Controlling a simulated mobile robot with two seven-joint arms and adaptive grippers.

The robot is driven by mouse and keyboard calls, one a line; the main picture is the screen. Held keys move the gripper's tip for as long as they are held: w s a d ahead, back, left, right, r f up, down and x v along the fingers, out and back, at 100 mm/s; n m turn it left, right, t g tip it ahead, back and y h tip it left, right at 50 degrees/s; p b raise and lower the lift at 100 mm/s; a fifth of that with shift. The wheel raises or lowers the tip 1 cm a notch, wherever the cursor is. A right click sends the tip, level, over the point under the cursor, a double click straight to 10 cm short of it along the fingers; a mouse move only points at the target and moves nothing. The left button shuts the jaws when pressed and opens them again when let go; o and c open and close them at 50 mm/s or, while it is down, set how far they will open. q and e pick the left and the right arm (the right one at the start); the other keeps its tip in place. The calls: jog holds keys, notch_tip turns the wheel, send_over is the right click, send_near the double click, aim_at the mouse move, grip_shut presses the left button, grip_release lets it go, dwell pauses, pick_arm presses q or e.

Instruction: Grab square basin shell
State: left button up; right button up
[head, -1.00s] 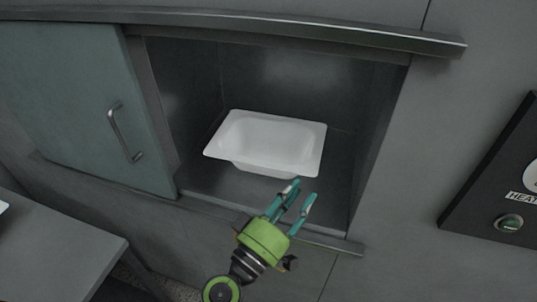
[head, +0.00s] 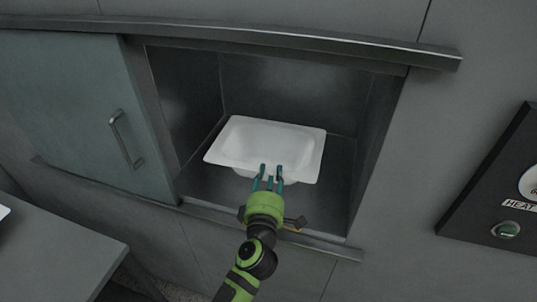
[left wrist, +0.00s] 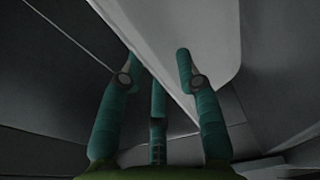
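The white square basin shell (head: 268,138) sits in an open recess in the wall, rim up and hollow side showing. My left gripper (head: 271,169) is at its near rim, with the fingers pointing into the recess and overlapping the rim in the head view. In the left wrist view the fingers (left wrist: 158,55) are spread apart, and the pale shell (left wrist: 190,25) fills the area beyond them. Its edge runs slantwise between the fingers. I cannot tell whether any finger touches it. My right gripper is not in view.
The recess has dark side walls and a sill (head: 330,248) along its front. A sliding door (head: 75,110) with a handle stands open to the left. A grey table (head: 60,245) is at lower left. A dark panel (head: 500,190) marked HEAT is at right.

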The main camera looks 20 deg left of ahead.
pick_arm(q)
jog(key=shift+w, duration=0.2)
jog(key=shift+s, duration=0.15)
grip_shut()
jog(key=shift+r, duration=0.1)
